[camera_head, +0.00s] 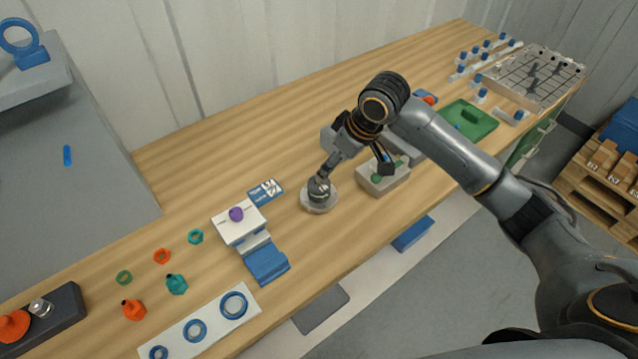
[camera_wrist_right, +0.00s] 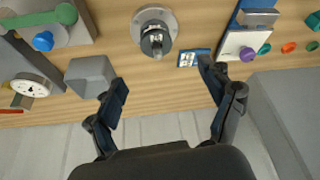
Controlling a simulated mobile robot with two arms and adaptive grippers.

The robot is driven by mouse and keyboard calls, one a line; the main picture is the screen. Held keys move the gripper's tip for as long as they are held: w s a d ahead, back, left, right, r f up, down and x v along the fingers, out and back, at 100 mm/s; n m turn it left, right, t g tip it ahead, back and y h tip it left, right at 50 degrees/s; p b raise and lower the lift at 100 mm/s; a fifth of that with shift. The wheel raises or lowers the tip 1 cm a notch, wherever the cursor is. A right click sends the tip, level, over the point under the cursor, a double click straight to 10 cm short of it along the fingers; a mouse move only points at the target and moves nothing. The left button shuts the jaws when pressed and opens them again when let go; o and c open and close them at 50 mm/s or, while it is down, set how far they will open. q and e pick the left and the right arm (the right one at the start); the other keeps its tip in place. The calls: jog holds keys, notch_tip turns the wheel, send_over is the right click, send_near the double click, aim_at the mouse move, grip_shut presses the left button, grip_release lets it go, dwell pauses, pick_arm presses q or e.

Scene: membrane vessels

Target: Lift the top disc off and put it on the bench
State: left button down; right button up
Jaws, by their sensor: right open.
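A round metal vessel (camera_head: 318,203) with a wide pale flange and a darker, narrower metal top stands on the wooden bench (camera_head: 310,115). In the right wrist view the vessel (camera_wrist_right: 155,32) is upright at top centre; I cannot tell its separate discs apart. My right gripper (camera_head: 355,165) comes in from the right above the bench, by the vessel, and partly covers it in the head view. In the wrist view its two dark fingers (camera_wrist_right: 162,76) are spread and empty, with bare wood between them and the vessel beyond. My left gripper is not in view.
A grey box (camera_wrist_right: 90,76) is close to one finger, and a blue-and-white card (camera_wrist_right: 194,57) to the other. A white stand with a purple knob (camera_head: 236,214) is left of the vessel. A plate with blue rings (camera_head: 214,314) lies front left. Bare wood lies behind the vessel.

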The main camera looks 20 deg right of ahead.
send_over(323, 186)
jog(key=s, duration=0.2)
notch_tip(323, 186, down, 5)
jog(key=shift+w+d+f+p, duration=0.25)
jog(key=shift+w+f+p, duration=0.1)
jog(key=shift+f+p, duration=0.2)
jog(key=p+x, duration=0.1)
jog(key=x, duration=0.2)
jog(key=shift+w+d+f, duration=0.15)
jog(key=shift+w+f, duration=0.05)
jog(key=shift+f, duration=0.05)
jog(key=shift+w+f, duration=0.15)
jog(key=shift+f, duration=0.25)
jog(key=shift+c, duration=0.2)
jog(key=c, duration=1.2)
